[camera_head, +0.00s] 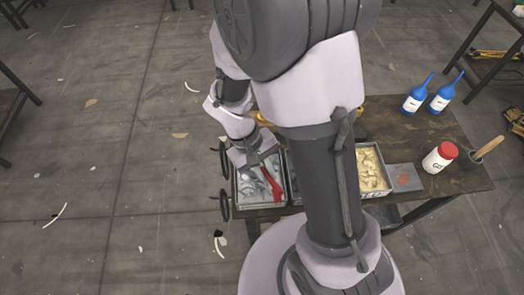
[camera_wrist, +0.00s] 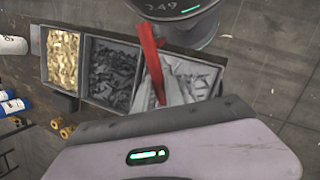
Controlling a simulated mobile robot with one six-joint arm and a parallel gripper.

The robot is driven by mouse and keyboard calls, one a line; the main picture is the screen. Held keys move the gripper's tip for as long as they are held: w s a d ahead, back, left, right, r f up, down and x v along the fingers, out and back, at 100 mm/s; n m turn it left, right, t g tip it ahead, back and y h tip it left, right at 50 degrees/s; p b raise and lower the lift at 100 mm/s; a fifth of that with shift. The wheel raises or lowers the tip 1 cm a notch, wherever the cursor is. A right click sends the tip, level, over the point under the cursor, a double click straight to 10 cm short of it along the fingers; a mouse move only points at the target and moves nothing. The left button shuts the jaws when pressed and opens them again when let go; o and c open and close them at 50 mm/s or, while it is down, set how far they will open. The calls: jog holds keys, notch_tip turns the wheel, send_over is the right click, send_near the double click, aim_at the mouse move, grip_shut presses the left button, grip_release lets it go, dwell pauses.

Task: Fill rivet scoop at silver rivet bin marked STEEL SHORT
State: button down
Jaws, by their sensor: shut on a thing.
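The silver rivet bin (camera_head: 244,199) is a grey tray at the left end of the workbench, holding pale silver pieces. In the wrist view it is the rightmost of three bins (camera_wrist: 215,84). Its marking is not readable. My gripper (camera_head: 262,168) is over this bin, shut on a red-handled tool that appears to be the rivet scoop (camera_head: 275,188). The red handle also shows in the wrist view (camera_wrist: 151,56). The scoop's bowl is not clear, so I cannot tell if it touches the rivets or holds any.
A bin of dark rivets (camera_wrist: 112,72) stands beside the silver one, then a bin of brass-coloured rivets (camera_wrist: 63,58). Floor at left is mostly clear.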

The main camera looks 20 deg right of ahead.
notch_tip(320, 180, down, 4)
jog(key=b, duration=0.3)
jog(key=shift+r, duration=0.1)
jog(key=shift+s+f+t+b, duration=0.35)
jog(key=shift+t+b, duration=0.15)
jog(key=shift+b, duration=0.5)
jog(key=shift+s+r+t, duration=0.15)
jog(key=shift+s+t, duration=0.05)
jog(key=shift+t, duration=1)
jog(key=r+p, duration=0.1)
jog(key=r, duration=0.2)
jog(key=r+p, duration=0.2)
jog(key=r, duration=0.1)
jog(key=s+r+p, duration=0.1)
jog(key=r, duration=0.2)
jog(key=shift+d, duration=0.1)
